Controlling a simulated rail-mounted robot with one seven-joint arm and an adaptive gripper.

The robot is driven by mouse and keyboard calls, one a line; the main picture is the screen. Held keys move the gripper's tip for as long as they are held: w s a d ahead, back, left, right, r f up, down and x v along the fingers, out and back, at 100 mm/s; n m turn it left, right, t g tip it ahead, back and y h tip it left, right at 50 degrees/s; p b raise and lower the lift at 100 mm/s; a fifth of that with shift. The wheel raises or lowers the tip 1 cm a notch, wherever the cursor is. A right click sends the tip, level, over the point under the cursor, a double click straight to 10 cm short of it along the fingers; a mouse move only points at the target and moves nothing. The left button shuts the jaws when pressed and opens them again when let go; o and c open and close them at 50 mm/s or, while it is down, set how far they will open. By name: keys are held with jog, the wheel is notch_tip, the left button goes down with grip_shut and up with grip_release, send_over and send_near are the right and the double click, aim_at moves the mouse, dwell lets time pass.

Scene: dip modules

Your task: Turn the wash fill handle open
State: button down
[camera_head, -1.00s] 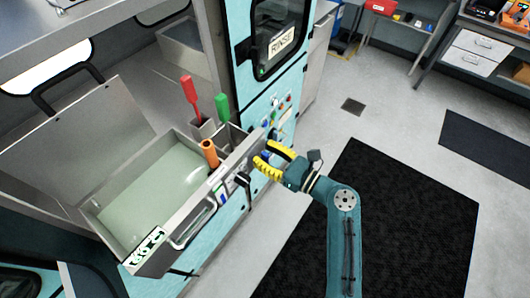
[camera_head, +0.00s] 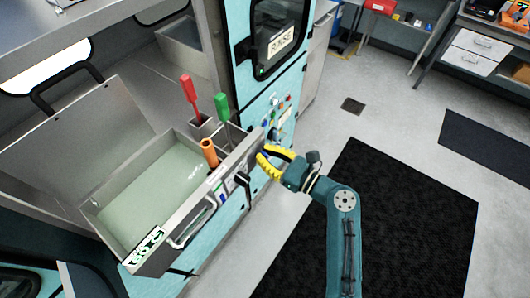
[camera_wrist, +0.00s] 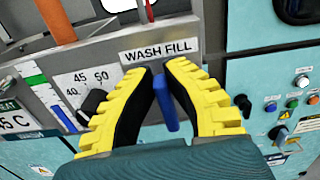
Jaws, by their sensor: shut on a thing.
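The wash fill handle (camera_wrist: 167,108) is a blue lever below the WASH FILL label (camera_wrist: 159,50) on the grey front panel in the wrist view. It hangs roughly upright in that picture, slightly tilted. My gripper (camera_wrist: 162,74) has yellow ribbed fingers with dark inner pads, and it is shut on the blue handle, one finger on each side. In the head view my gripper (camera_head: 264,157) reaches the panel at the right end of the wash tank (camera_head: 118,253).
A black knob (camera_wrist: 92,103) sits left of my fingers beside a temperature scale. Another black knob (camera_wrist: 242,103) is close on the right. Coloured buttons (camera_wrist: 292,104) lie farther right. The dark mat (camera_head: 390,220) is clear.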

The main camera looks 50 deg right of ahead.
aim_at(250, 162)
jog(key=n, duration=0.2)
jog(key=a+n, duration=0.1)
jog(key=shift+f+n, duration=0.25)
jog(key=shift+n, duration=0.15)
jog(key=n+b, duration=0.1)
jog(key=n, duration=0.2)
jog(key=a+n+b, duration=0.1)
jog(key=shift+s+f+n+b, duration=0.1)
jog(key=shift+f+n+b, duration=0.2)
jog(key=shift+f, duration=0.1)
jog(key=n+b, duration=0.1)
jog(key=f+n+b, duration=0.1)
jog(key=n, duration=0.1)
jog(key=n+b, duration=0.2)
jog(key=shift+a+f, duration=0.2)
jog(key=shift+a, duration=0.15)
jog(key=shift+f+n+b, duration=0.15)
jog(key=shift+n+b, duration=0.6)
jog(key=shift+n, duration=0.2)
jog(key=shift+f+n+b, duration=0.1)
jog(key=shift+n+b, duration=0.65)
jog(key=shift+n, duration=0.2)
jog(key=c, duration=1.1)
grip_release()
jog(key=shift+r, duration=0.1)
jog(key=shift+s, duration=0.1)
